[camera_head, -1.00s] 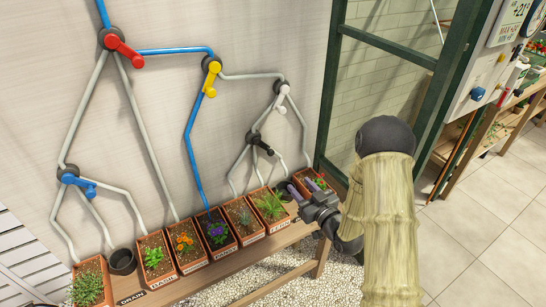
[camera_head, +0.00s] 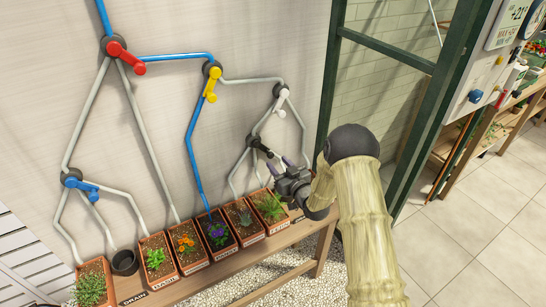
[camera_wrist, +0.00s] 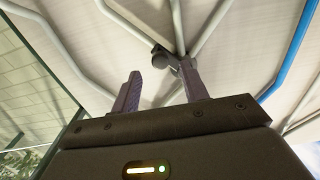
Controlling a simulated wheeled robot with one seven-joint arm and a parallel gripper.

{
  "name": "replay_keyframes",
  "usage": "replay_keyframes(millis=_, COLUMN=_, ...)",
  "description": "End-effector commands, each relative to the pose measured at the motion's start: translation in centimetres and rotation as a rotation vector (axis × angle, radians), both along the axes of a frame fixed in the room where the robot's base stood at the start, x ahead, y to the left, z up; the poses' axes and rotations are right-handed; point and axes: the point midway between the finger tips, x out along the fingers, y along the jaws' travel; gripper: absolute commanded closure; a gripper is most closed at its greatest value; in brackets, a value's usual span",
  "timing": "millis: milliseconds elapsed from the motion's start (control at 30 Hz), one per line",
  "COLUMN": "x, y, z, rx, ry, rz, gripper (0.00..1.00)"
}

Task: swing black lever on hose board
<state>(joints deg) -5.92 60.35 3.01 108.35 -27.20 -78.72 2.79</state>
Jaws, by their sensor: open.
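The black lever (camera_head: 262,147) sits on its round hub on the hose board (camera_head: 160,90), low at the right, and points down and to the right. My gripper (camera_head: 279,163) is just below and right of its handle, with its two purple fingers toward the board. The fingers are apart and nothing is held. In the wrist view my gripper (camera_wrist: 160,74) is open, and a dark round part of the lever assembly (camera_wrist: 160,54) shows beyond the gap. The right finger hides part of what is behind it. I cannot tell whether a finger touches the handle.
A white lever (camera_head: 283,92) is above, a yellow lever (camera_head: 211,84) up left, a red lever (camera_head: 124,55) and a blue lever (camera_head: 80,184) further left. Grey pipes and a blue hose line cross the board. Several potted plants stand on the wooden bench (camera_head: 225,267) below.

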Motion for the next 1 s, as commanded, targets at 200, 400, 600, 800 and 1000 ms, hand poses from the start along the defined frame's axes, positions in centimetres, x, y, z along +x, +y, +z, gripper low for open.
replay_keyframes(millis=200, x=2.6, y=1.8, z=0.1, rx=0.001, ry=-0.001, rz=0.0, gripper=0.56)
replay_keyframes(millis=400, x=3.6, y=2.4, z=0.0, rx=0.0, ry=0.0, rz=0.0, gripper=0.56)
replay_keyframes(millis=600, x=3.6, y=2.4, z=0.0, rx=0.001, ry=0.001, rz=0.0, gripper=0.56)
replay_keyframes(millis=800, x=3.6, y=2.4, z=0.0, rx=0.0, ry=0.0, rz=0.0, gripper=0.85)
replay_keyframes(millis=1000, x=3.6, y=2.4, z=0.0, rx=0.0, ry=0.0, rz=-0.001, gripper=1.0)
